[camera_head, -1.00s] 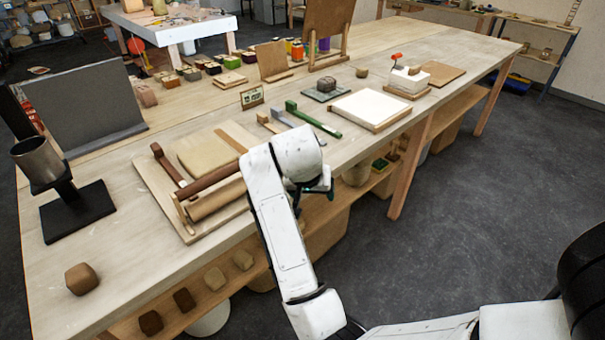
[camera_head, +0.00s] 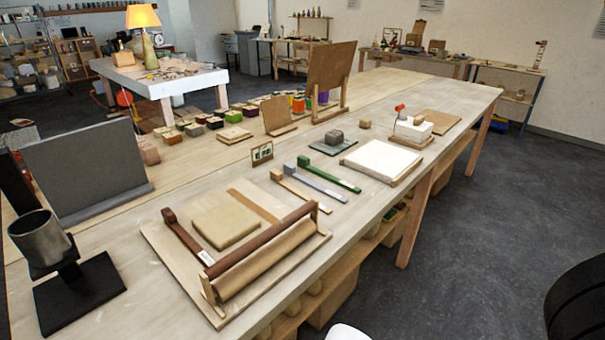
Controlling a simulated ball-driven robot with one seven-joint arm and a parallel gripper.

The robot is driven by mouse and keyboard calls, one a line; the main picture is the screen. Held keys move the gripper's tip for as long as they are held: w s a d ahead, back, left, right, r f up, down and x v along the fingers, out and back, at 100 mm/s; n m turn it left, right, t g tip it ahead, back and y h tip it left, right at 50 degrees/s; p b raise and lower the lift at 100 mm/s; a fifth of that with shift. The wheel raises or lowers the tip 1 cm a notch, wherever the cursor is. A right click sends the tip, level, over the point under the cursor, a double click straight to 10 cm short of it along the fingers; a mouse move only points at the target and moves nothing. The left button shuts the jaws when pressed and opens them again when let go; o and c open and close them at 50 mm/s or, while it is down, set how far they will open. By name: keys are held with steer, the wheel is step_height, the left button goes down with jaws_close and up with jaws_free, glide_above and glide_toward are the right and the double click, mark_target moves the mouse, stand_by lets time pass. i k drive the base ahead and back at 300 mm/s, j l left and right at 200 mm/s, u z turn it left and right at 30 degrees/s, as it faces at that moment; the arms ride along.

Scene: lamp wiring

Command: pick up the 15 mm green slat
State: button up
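The green slat (camera_head: 334,178) lies flat on the long wooden table. It has a green block at its far left end and slants down to the right. A grey-blue slat (camera_head: 322,186) lies beside it, nearer the front, and a pale wooden slat (camera_head: 298,189) lies beyond that to the left. The green slat appears apart from both and is in full view. My gripper is out of view; only a small white part of my arm shows at the bottom edge.
A board with a brown roller frame (camera_head: 260,258) stands to the left of the slats. A white slab on a wooden base (camera_head: 382,160) lies close to the green slat's right. A small framed card (camera_head: 262,152) stands behind. The front table edge is clear beside the slats.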

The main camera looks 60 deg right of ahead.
mark_target(304, 161)
steer(key=i+z, duration=0.15)
steer(key=z, duration=0.2)
steer(key=i+j+z, duration=0.1)
steer(key=z, duration=0.3)
steer(key=i+j+z, duration=0.1)
steer(key=z, duration=0.7)
steer(key=k+u, duration=0.2)
steer(key=k, duration=0.05)
